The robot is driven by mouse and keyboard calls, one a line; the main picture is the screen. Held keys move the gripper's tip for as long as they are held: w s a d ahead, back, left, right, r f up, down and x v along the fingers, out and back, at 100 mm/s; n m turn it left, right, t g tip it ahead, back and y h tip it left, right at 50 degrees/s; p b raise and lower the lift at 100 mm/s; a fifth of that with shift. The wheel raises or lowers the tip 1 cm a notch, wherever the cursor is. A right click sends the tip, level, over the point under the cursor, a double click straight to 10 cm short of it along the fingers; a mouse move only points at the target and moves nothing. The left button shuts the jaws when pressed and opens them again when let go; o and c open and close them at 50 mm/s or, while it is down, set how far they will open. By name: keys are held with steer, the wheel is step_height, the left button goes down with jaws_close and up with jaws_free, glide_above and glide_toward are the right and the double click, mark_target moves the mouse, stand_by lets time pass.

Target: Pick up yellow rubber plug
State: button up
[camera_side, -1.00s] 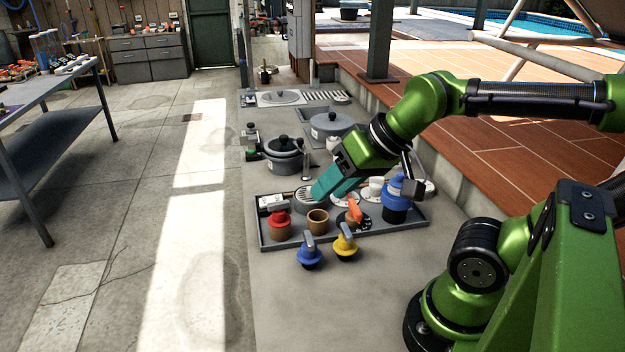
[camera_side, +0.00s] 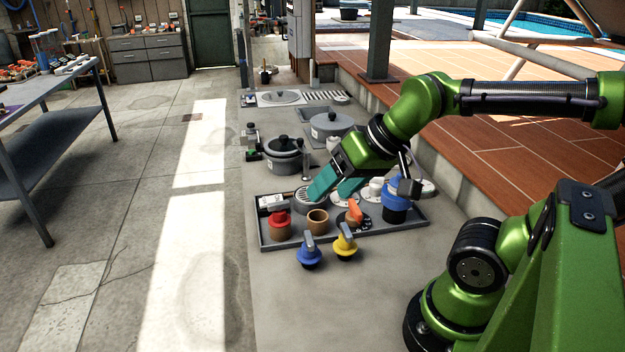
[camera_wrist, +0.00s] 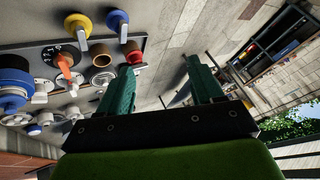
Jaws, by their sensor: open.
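The dark tray (camera_side: 262,238) holds a red plug (camera_side: 279,220), a brown cup (camera_side: 318,221), an orange-handled piece (camera_side: 355,213) and a larger blue plug (camera_side: 396,205). Pots (camera_side: 284,151) stand behind it. The floor in front of the plugs is clear.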

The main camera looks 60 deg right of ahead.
steer(key=w+d+f+m+g, duration=0.2)
steer(key=d, duration=0.3)
steer(key=w+d+f+m+g, duration=0.2)
steer(key=w+d+m, duration=0.1)
steer(key=d, duration=0.2)
steer(key=m+g+y, duration=0.1)
steer(key=m+g, duration=0.3)
glide_toward(347, 227)
steer(key=w+d+r, duration=0.1)
steer(key=d+r, duration=0.2)
steer(key=d, duration=0.1)
steer(key=m+y, duration=0.1)
steer(key=y, duration=0.1)
steer(key=shift+g, duration=0.3)
steer(key=x, duration=1)
steer(key=shift+a+x, duration=0.1)
steer(key=shift+x, duration=1.25)
steer(key=shift+a+x, duration=0.15)
steer(key=shift+x, duration=1.2)
steer(key=shift+w+r, duration=0.1)
steer(key=c, duration=1.2)
